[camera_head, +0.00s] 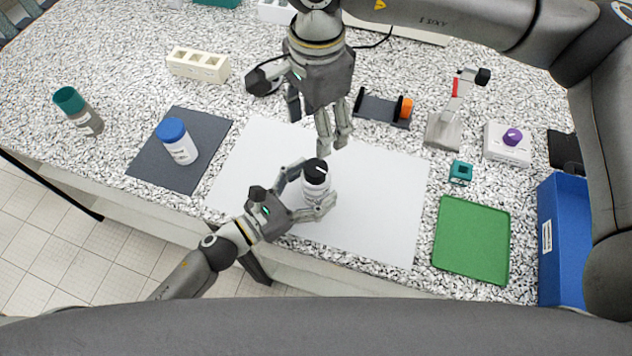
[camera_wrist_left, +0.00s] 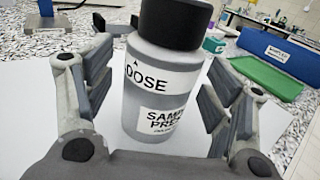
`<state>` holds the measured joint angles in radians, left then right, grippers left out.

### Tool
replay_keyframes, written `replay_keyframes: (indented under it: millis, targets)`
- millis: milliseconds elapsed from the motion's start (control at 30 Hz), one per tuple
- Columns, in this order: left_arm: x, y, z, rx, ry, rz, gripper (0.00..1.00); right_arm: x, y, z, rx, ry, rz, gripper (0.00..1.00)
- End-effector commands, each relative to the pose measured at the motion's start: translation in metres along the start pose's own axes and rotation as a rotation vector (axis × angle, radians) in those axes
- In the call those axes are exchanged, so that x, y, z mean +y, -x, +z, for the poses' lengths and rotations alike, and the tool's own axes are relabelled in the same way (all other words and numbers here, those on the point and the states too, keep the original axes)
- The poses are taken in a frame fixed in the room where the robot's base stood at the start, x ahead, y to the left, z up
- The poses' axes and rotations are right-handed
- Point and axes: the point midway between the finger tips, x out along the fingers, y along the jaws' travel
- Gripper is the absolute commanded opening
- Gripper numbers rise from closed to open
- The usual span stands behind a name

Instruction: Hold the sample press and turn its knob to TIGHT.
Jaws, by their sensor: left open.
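The sample press is a grey cylinder (camera_head: 315,189) standing upright on the white sheet. Its black knob (camera_head: 316,169) carries a white mark on top. In the left wrist view the press (camera_wrist_left: 160,95) shows a label partly reading "OOSE" with a small arrow above it, and a lower label "SAMPLE PRESS". The black knob (camera_wrist_left: 172,22) is cut by the top edge. My left gripper (camera_head: 305,193) is open, its fingers on either side of the press body, with gaps visible in the wrist view. My right gripper (camera_head: 318,122) hangs above and behind the knob, fingers pointing down, apart and empty.
A green tray (camera_head: 472,240), blue bin (camera_head: 562,240), teal block (camera_head: 460,173) and purple-knob device (camera_head: 507,145) are at right.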

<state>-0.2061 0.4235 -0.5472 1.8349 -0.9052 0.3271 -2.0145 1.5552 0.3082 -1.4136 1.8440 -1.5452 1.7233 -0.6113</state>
Motion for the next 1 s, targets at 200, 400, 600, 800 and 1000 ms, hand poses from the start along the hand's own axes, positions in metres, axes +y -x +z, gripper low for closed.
replay_keyframes:
  millis: [200,400,600,800,1000]
  targets:
    - [0.000,0.038,-0.001,0.004,0.004,0.002,0.77,0.000,0.000,0.000,0.000,0.000,0.000,0.63]
    - [0.000,0.077,-0.002,0.005,0.003,0.002,0.77,0.000,0.000,0.000,0.000,0.000,0.000,0.63]
    - [0.000,0.104,-0.001,0.002,0.002,0.001,0.77,0.000,0.000,0.000,0.000,0.000,0.000,0.63]
    - [0.000,0.114,0.000,0.001,-0.001,0.000,0.77,0.000,0.000,0.000,0.000,0.000,0.000,0.63]
    - [0.000,0.114,0.000,0.001,-0.001,0.000,0.77,0.000,0.000,0.000,0.000,0.000,0.000,0.63]
